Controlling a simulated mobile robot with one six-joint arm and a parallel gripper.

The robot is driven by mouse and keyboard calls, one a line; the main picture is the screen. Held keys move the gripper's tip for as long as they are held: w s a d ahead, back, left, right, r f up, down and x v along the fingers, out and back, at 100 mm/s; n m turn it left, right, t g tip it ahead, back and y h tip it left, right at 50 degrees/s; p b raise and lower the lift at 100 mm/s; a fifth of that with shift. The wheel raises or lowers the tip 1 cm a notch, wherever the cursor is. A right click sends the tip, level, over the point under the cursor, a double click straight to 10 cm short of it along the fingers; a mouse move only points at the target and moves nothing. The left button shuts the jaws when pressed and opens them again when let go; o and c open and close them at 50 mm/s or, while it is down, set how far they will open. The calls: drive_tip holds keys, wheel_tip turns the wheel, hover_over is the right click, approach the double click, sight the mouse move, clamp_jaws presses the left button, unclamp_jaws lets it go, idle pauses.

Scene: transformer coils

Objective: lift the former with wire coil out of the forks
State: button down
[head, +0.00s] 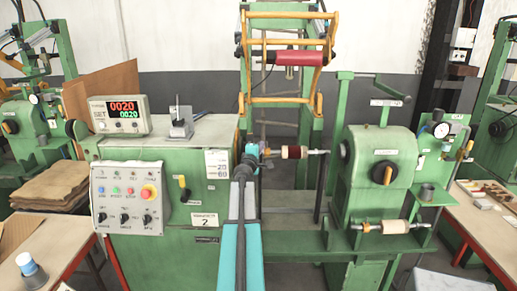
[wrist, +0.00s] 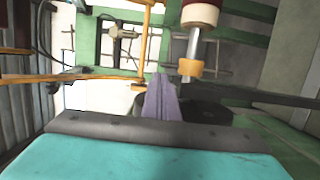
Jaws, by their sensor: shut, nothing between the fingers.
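A former with a dark red wire coil (head: 291,152) and pale ends sits on a horizontal metal spindle between the green headstock and tailstock. It also shows at the top edge of the wrist view (wrist: 201,12), partly cut off. A second, pale beige former (head: 395,227) lies level on a rod at the lower right; I see no dark wire on it. My gripper (wrist: 163,97) is shut and empty, its purple fingers together, beside and apart from the spindle's orange collar (wrist: 190,68). In the head view my arm hides most of the gripper.
The control cabinet (head: 125,198) stands left of my arm, the green tailstock housing (head: 381,160) to the right. An orange frame with a red roll (head: 298,58) rises behind the spindle. A side table (head: 480,215) with small parts is at far right.

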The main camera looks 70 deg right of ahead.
drive_tip(key=shift+w+d, duration=0.15)
drive_tip(key=shift+d, duration=0.8)
